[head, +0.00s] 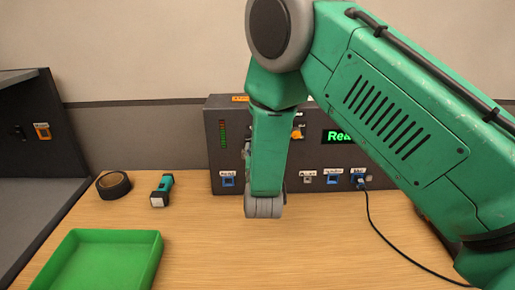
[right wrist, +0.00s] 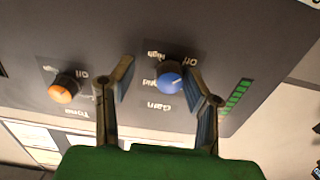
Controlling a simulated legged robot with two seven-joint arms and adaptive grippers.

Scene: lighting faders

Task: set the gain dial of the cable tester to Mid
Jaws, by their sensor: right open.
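The cable tester (head: 214,160) is a dark grey box with a green lit display (head: 340,136), standing at the back of the table in the head view. My right arm covers its middle. In the right wrist view the panel appears upside down, with the blue gain dial (right wrist: 168,76) near the centre. Labels reading Off, High, Mid and Gain surround it. I cannot tell for sure which label its pointer faces. My right gripper (right wrist: 163,88) is open, one finger on each side of the dial, apparently apart from it. My left gripper is out of view.
An orange tone dial (right wrist: 64,88) sits beside the gain dial. A black cable (head: 383,236) runs from the tester's right socket across the table. A green tray (head: 70,284), black tape roll (head: 113,185) and teal flashlight (head: 162,190) lie left. A dark shelf (head: 35,225) stands far left.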

